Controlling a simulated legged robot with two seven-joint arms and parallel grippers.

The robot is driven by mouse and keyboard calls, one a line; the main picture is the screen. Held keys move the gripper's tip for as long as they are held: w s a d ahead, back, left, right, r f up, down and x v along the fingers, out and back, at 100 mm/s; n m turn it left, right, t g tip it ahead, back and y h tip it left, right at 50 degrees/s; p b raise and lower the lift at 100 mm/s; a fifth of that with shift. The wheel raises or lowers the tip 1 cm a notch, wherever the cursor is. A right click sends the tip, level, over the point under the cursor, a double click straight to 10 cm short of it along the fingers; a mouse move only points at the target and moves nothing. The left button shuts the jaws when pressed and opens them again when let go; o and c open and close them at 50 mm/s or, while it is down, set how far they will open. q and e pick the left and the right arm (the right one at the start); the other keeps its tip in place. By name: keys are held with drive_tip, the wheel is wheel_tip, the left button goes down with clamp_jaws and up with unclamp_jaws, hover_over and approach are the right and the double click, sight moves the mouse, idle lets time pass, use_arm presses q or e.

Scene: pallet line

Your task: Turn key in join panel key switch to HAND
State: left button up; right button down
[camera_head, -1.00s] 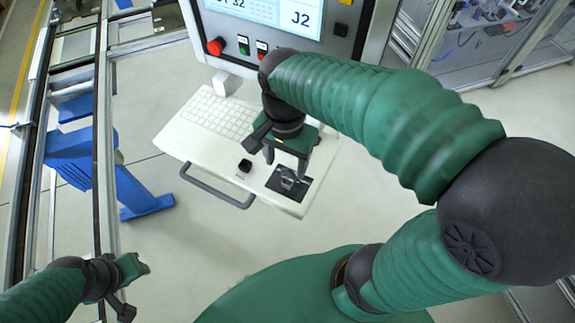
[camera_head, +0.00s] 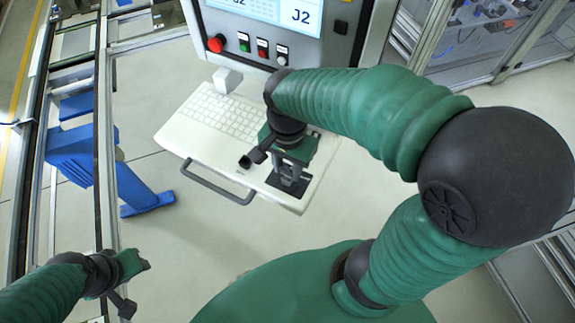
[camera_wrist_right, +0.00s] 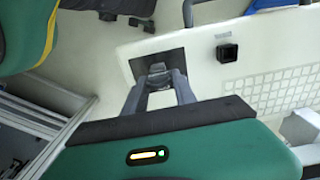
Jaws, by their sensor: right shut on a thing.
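The key switch sits on a dark square plate (camera_head: 300,188) in the lower right part of the white keyboard panel (camera_head: 215,160). My right gripper (camera_head: 285,178) points down at this plate. In the right wrist view its fingers (camera_wrist_right: 159,76) close from both sides around a small grey key (camera_wrist_right: 157,68) on the dark plate (camera_wrist_right: 140,65). The fingers are shut on the key. The key's angle and the switch markings, HAND included, are too small or hidden to read. My left gripper (camera_head: 132,265) is at the lower left, away from the panel; its fingers are unclear.
A console with a screen (camera_head: 270,12), a red emergency button (camera_head: 215,44) and small push buttons stands behind the panel. A black square knob (camera_wrist_right: 228,52) is beside the key plate. A grey handle (camera_head: 218,190) runs along the front edge. A conveyor frame (camera_head: 104,130) is at left.

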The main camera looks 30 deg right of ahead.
drive_tip(key=shift+s+r+n+p, duration=0.1)
drive_tip(key=shift+n+p, duration=0.3)
drive_tip(key=shift+n, duration=0.3)
drive_tip(key=n+p, duration=0.1)
drive_tip(key=n, duration=0.2)
drive_tip(key=shift+n, duration=0.3)
drive_tip(key=n+p, duration=0.1)
drive_tip(key=n, duration=0.2)
drive_tip(key=shift+n, duration=0.3)
drive_tip(key=c, duration=1.3)
unclamp_jaws()
drive_tip(key=shift+f, duration=0.25)
drive_tip(key=o, duration=0.4)
drive_tip(key=shift+r, duration=0.1)
drive_tip(key=o, duration=0.4)
drive_tip(key=shift+o, duration=0.2)
drive_tip(key=shift+r, duration=0.1)
